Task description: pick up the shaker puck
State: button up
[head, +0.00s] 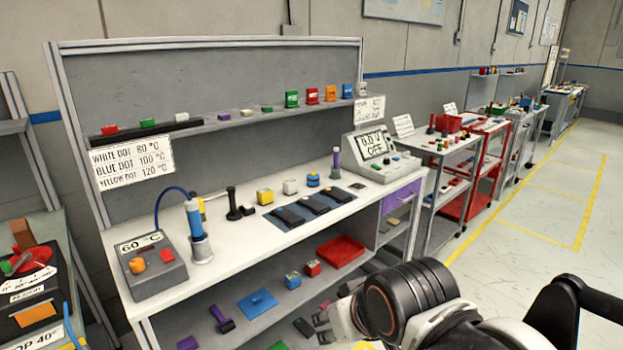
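I cannot tell for sure which thing is the shaker puck. A small round blue piece (313,180) with a pale band sits upright on the bench top, behind the blue mat. To its left stand a white piece (290,187) and a yellow piece (265,197). My gripper (322,318) is low in the picture, in front of the bench, at the end of my arm. It appears apart from these pieces. Its fingers are small and partly hidden by my wrist, so I cannot tell whether they are open.
The bench (225,250) holds a 60 °C station (150,266), a blue-handled iron (194,220), black blocks on a blue mat (341,205) and a meter (382,155). The lower shelf has a red tray (340,251) and a blue plate (257,303). Floor at right is clear.

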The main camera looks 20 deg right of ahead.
aim_at(313, 181)
jog(key=i+l+u, duration=0.1)
jog(key=i, duration=0.35)
jog(key=i+l+u, duration=0.15)
jog(key=i, duration=0.25)
jog(key=i+l+u, duration=0.1)
jog(key=i+l, duration=0.2)
jog(key=i+l+z, duration=0.2)
jog(key=z, duration=0.2)
jog(key=i+u, duration=0.1)
jog(key=u, duration=0.15)
jog(key=i+j+u, duration=0.1)
jog(key=u, duration=0.2)
